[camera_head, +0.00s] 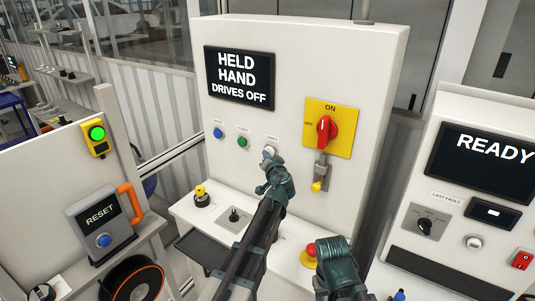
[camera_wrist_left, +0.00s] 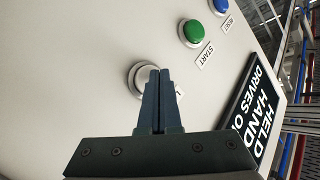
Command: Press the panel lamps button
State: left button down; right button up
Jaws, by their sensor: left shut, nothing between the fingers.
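The panel lamps button is a pale round push button in a metal ring, third in the row on the tall white panel. In the head view the lamps button (camera_head: 269,151) is partly hidden by my left gripper (camera_head: 267,158). In the left wrist view the button (camera_wrist_left: 142,78) lies just behind the fingertips of my left gripper (camera_wrist_left: 160,72). The fingers are shut together and empty, pointing at the panel. I cannot tell whether they touch the button. Part of my right arm (camera_head: 338,265) shows low in the head view; its fingers cannot be made out.
A green START button (camera_head: 242,142) and a blue button (camera_head: 218,132) sit left of the lamps button. A red rotary switch (camera_head: 325,129) on a yellow plate is to its right.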

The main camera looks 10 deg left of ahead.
dwell(0.3)
pick_arm(q)
jog(key=shift+s+a, duration=0.25)
jog(key=shift+s, duration=0.5)
jog(key=shift+s, duration=0.1)
jog(key=s, duration=0.1)
jog(key=s+a, duration=0.1)
jog(key=s, duration=0.1)
jog(key=s+a, duration=0.1)
jog(key=s, duration=0.1)
jog(key=shift+s, duration=0.25)
dwell(0.4)
jog(key=s+d+f+n+g+h+b, duration=0.1)
jog(key=s+d+f+g, duration=0.3)
jog(key=s+f, duration=0.4)
jog(key=s+d+f+n+g+h+b, duration=0.1)
jog(key=s+d+f+g, duration=0.3)
jog(key=s+f, duration=0.45)
jog(key=s+d+f+m+g+h, duration=0.1)
jog(key=s+d+f+g+h, duration=0.1)
jog(key=s, duration=0.6)
jog(key=s+d+f+m+g+h, duration=0.1)
jog(key=s+d+f+m+g, duration=0.1)
jog(key=s+d+g, duration=0.3)
jog(key=s+d+f, duration=0.1)
jog(key=s, duration=0.2)
jog(key=shift+s+d+h+b, duration=0.3)
jog(key=shift+d+h+b, duration=0.05)
jog(key=shift+h, duration=0.05)
